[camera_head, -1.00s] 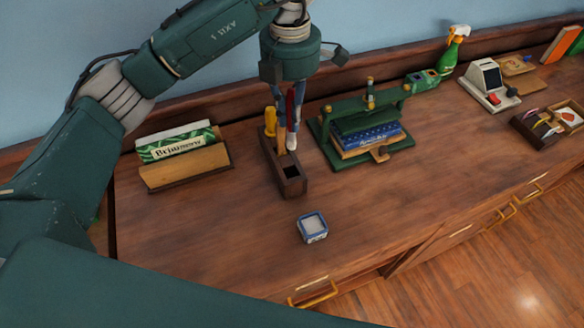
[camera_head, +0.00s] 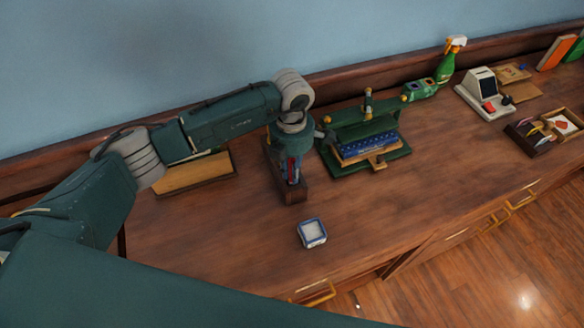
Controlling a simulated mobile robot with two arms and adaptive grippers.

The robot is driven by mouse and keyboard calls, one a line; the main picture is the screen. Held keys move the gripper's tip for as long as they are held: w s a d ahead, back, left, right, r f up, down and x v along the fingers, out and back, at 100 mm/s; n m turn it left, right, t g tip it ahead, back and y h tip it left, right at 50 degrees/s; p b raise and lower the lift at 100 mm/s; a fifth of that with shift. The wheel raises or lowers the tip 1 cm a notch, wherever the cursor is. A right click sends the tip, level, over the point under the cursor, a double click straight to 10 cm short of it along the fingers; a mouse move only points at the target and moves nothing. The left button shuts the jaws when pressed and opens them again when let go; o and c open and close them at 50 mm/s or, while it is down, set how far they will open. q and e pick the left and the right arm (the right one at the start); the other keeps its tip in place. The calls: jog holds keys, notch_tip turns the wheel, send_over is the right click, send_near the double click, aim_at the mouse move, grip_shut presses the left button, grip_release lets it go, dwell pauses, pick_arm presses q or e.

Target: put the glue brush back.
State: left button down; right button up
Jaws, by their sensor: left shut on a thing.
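My left gripper (camera_head: 291,170) points down at the wooden tool holder (camera_head: 293,193), a dark narrow block with slots. It is shut on the glue brush, whose pale tip showed below the fingers a second ago. The brush is now mostly hidden behind the fingers and wrist, low at the holder. I cannot tell whether its tip is inside a slot. Bits of red and blue show among the fingers; I cannot tell which parts they belong to. The holder's back part and the yellow-handled tool are hidden by my wrist. My right gripper is not in view.
A green press (camera_head: 367,142) with a blue book stands close right of the holder. A wooden rack (camera_head: 195,175) is at left, partly behind my arm. The front-left desktop is clear.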

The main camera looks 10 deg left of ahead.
pick_arm(q)
jog(key=shift+f, duration=0.1)
jog(key=c, duration=1.7)
grip_release()
jog(key=shift+r, duration=0.2)
jog(key=shift+w+r, duration=0.1)
jog(key=shift+r, duration=0.1)
notch_tip(320, 180, up, 11)
jog(key=b, duration=0.4)
jog(key=shift+f, duration=0.2)
jog(key=shift+r, duration=0.5)
